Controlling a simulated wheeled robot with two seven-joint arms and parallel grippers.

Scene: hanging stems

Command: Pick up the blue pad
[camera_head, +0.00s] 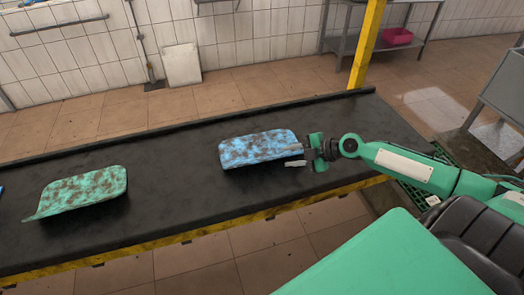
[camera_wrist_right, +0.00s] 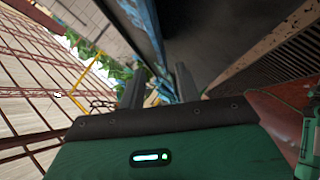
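The blue pad (camera_head: 262,148), mottled with brown patches, lies on the black conveyor belt near its middle in the head view, slightly raised and curved at its edge. My right gripper (camera_head: 294,158) is at the pad's right end, with its two fingers apart. The upper finger overlaps the pad's lower right edge in the picture; I cannot tell whether it touches. In the right wrist view the fingers (camera_wrist_right: 160,88) are spread, with a bluish strip seen between and beyond them. My left gripper is not in view.
A green mottled pad (camera_head: 84,191) lies on the black belt (camera_head: 170,200) to the left. A sliver of blue shows at the far left edge. A yellow post (camera_head: 367,45) stands behind the belt. A metal shelf with a pink basin (camera_head: 397,36) is beyond it.

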